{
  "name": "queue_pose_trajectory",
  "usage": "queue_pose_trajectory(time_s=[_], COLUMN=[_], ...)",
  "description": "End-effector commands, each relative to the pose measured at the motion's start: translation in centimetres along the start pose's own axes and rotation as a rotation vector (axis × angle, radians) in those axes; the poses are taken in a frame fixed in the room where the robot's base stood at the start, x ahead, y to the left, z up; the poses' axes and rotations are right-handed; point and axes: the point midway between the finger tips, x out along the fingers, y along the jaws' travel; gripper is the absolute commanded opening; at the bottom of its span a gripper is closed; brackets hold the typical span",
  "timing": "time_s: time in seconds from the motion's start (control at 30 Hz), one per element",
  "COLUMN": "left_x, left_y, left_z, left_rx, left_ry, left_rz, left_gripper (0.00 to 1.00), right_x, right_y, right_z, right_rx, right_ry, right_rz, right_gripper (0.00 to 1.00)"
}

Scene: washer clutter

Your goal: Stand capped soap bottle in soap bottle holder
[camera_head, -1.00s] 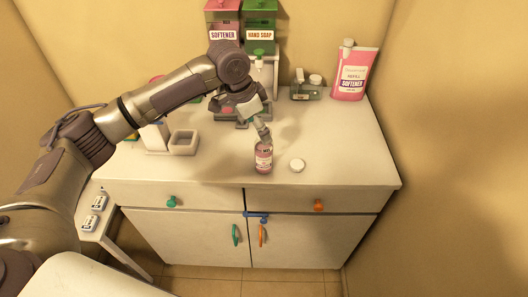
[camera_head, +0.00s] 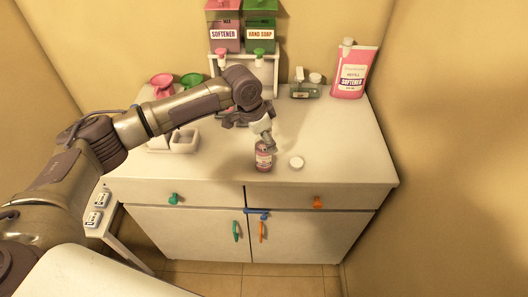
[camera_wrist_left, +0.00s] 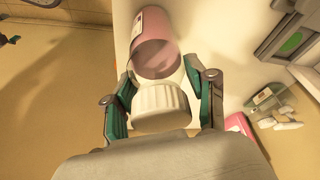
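A small pink bottle with a label (camera_head: 263,160) stands upright on the counter near its front edge. In the left wrist view the pink bottle (camera_wrist_left: 154,55) has a ridged white cap (camera_wrist_left: 160,105) at its near end. My left gripper (camera_head: 268,143) is over the bottle's top. In the left wrist view its fingers (camera_wrist_left: 160,85) straddle the cap and neck, with narrow gaps beside the cap. A white holder with square compartments (camera_head: 184,141) sits to the left; I cannot tell whether it is the soap bottle holder. My right gripper is not in view.
A loose white cap (camera_head: 297,162) lies right of the bottle. Behind are a pink softener refill (camera_head: 353,72), a grey-green container (camera_head: 305,90), pink (camera_head: 162,85) and green (camera_head: 192,81) funnels, and softener (camera_head: 224,36) and hand soap (camera_head: 260,36) dispensers.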

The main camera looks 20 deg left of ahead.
Motion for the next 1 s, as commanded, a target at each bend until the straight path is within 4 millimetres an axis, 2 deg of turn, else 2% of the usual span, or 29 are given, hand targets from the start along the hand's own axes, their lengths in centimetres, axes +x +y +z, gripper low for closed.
queue_pose_trajectory(time_s=[0.03,0.3,0.73,0.87,1.0], left_x=[0.0,0.0,-0.6,-1.9,-4.1], left_y=[0.0,0.0,-0.1,-0.1,0.3], left_z=[0.0,0.0,-0.3,-0.7,-1.7], left_rx=[0.0,0.0,0.0,0.001,0.004], left_ry=[0.0,0.0,0.003,0.005,0.006], left_rz=[0.0,0.0,-0.001,-0.001,0.0], left_gripper=[0.43,0.0,0.0,0.0,0.0], right_x=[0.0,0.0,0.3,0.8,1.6], right_y=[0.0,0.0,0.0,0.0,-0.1], right_z=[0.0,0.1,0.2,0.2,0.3], right_rx=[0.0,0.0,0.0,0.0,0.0], right_ry=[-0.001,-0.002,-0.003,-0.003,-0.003], right_rz=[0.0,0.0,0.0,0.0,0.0], right_gripper=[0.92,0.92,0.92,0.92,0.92])
